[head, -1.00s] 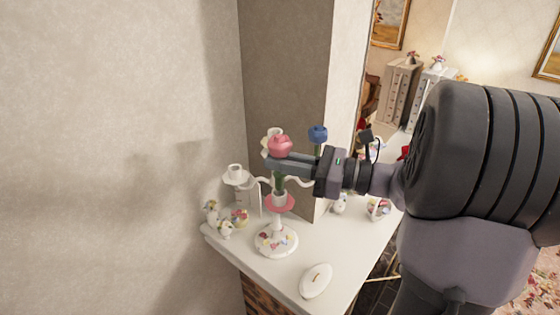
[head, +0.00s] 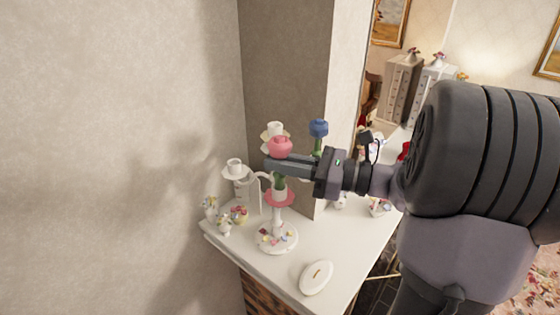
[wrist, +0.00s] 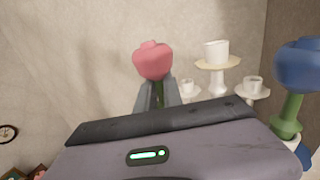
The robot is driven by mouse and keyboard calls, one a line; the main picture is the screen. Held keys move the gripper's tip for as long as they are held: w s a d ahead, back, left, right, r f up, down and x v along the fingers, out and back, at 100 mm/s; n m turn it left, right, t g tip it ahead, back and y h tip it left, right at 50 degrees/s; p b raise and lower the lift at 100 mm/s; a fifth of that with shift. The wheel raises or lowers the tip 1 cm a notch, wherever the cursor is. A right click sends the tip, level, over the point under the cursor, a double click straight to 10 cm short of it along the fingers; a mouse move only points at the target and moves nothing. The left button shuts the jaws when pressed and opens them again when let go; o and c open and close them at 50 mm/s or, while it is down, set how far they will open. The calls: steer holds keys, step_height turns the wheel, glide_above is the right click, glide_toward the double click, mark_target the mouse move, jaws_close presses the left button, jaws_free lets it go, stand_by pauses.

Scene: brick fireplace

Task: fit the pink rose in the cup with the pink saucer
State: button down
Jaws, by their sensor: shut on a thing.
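The pink rose (head: 280,147) is upright, its green stem (head: 279,182) pointing down. My gripper (head: 272,166) is shut on the stem just below the bloom. The wrist view also shows the rose (wrist: 153,61) above my gripper's fingers (wrist: 158,96). The white cup (head: 280,195) with the pink saucer (head: 289,202) is on the front of a white candelabrum, directly under the rose. The stem's lower end meets the cup's mouth; how deep it sits inside I cannot tell. The cup is not visible in the wrist view.
Other candelabrum cups stand left (head: 234,165) and behind (head: 275,129). A blue rose (head: 318,128) stands close to my gripper; it also shows in the wrist view (wrist: 298,66). Small flowered ornaments (head: 225,224) and an oval white dish (head: 316,277) are on the mantel shelf (head: 340,245).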

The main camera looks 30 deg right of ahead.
steer(key=shift+f+b, duration=0.65)
steer(key=shift+f, duration=0.25)
steer(key=c, duration=1.4)
jaws_free()
steer(key=b+v, duration=0.3)
steer(key=v, duration=1.4)
steer(key=shift+d+r, duration=0.15)
steer(key=shift+d, duration=0.1)
steer(key=shift+s, duration=0.1)
